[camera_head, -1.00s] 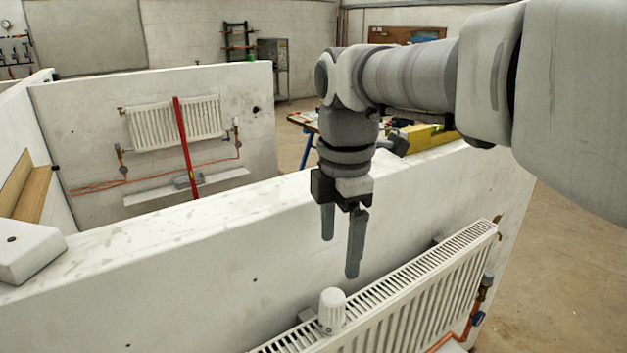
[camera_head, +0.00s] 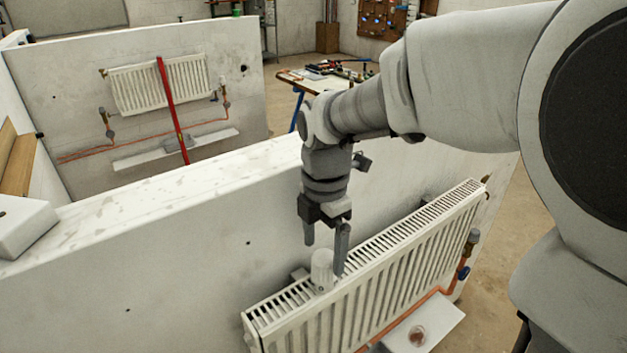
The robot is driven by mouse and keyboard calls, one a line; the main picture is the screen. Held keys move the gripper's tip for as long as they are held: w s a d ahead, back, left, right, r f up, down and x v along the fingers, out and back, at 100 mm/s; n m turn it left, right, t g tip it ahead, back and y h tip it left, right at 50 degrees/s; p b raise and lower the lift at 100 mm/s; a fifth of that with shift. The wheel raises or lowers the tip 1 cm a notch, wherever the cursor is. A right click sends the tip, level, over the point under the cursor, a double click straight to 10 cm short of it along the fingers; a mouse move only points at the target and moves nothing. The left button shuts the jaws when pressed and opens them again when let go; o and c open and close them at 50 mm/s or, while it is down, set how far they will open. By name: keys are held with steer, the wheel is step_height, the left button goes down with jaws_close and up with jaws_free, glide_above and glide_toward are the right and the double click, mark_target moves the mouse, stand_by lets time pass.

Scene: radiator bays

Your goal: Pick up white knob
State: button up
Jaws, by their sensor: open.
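The white knob (camera_head: 321,270) stands upright on the top grille of the near white radiator (camera_head: 372,258), towards its left end. It is a small ribbed cylinder with a rounded top. My gripper (camera_head: 325,257) points down with its fingers apart. Its two dark fingers are at the knob's top, one to the upper left and one to the right, overlapping it in the picture. I cannot tell whether either finger touches the knob or how far down they reach beside it. Nothing is held.
A thick white partition wall (camera_head: 150,290) runs close behind the radiator. Copper pipe and a valve (camera_head: 463,271) are at the radiator's right end. A white ledge (camera_head: 440,325) with a small round object sits below in front. A far bay has another radiator (camera_head: 140,87) and a red bar.

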mark_target(324, 256)
steer(key=f, duration=0.2)
steer(key=s+f, duration=0.1)
steer(key=f, duration=0.1)
steer(key=shift+f+p, duration=0.1)
steer(key=shift+p, duration=0.25)
steer(key=shift+w+f, duration=0.1)
steer(key=shift+f, duration=0.45)
jaws_close()
steer(key=shift+r, duration=0.1)
